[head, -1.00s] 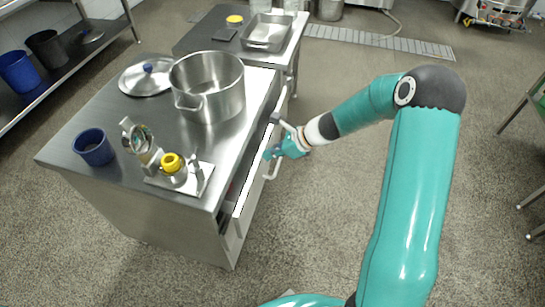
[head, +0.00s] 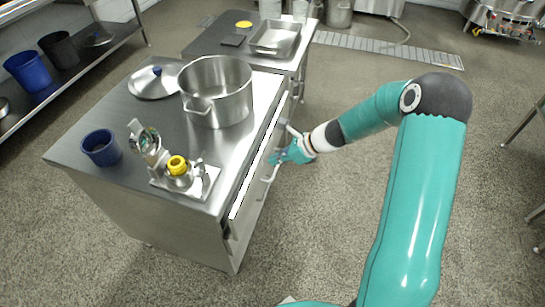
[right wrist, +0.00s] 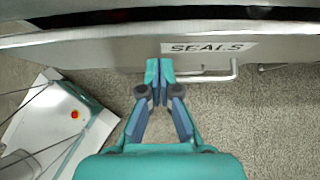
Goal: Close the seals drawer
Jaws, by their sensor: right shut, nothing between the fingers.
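The seals drawer (head: 245,190) is in the right side of the steel cabinet, and its front stands slightly out. In the right wrist view its front (right wrist: 100,52) carries a SEALS label (right wrist: 208,48), with a bar handle (right wrist: 205,77) below and a dark gap above the front's top edge. My right gripper (head: 277,158) is shut and empty at the drawer front. My left gripper is not in view.
The cabinet top (head: 150,115) holds a big pot (head: 216,95), a lid (head: 155,83), a blue cup (head: 101,148) and a small tray with a yellow-capped jar (head: 177,166). A second table (head: 210,38) stands behind. Floor to the right is open.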

